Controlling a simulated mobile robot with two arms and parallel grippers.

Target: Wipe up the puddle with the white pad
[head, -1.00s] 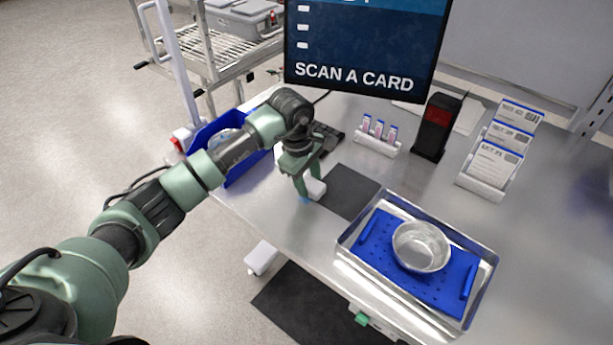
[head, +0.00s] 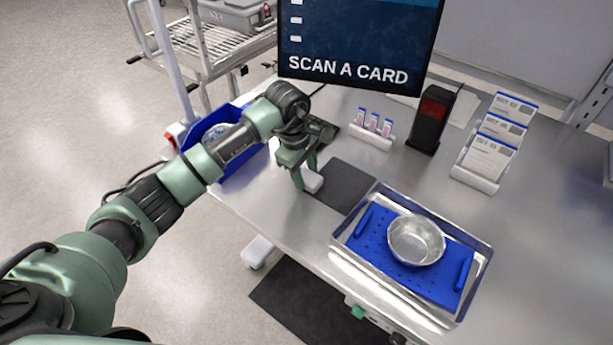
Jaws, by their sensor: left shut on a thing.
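My left gripper (head: 306,178) is shut on the white pad (head: 313,182). It holds the pad low at the steel table's (head: 268,198) surface, beside the left edge of a dark grey mat (head: 345,184). The fingers hide part of the pad, and I cannot tell whether it touches the table. I cannot make out a puddle; any liquid under the pad or gripper is hidden. My right gripper is not in view.
A steel tray (head: 341,247) with a blue perforated mat and metal bowl (head: 416,240) stands to the right. A blue bin (head: 233,170) is behind my left arm. A vial rack (head: 371,137), black scanner (head: 431,120), card stand (head: 474,180) and screen (head: 350,45) stand further back.

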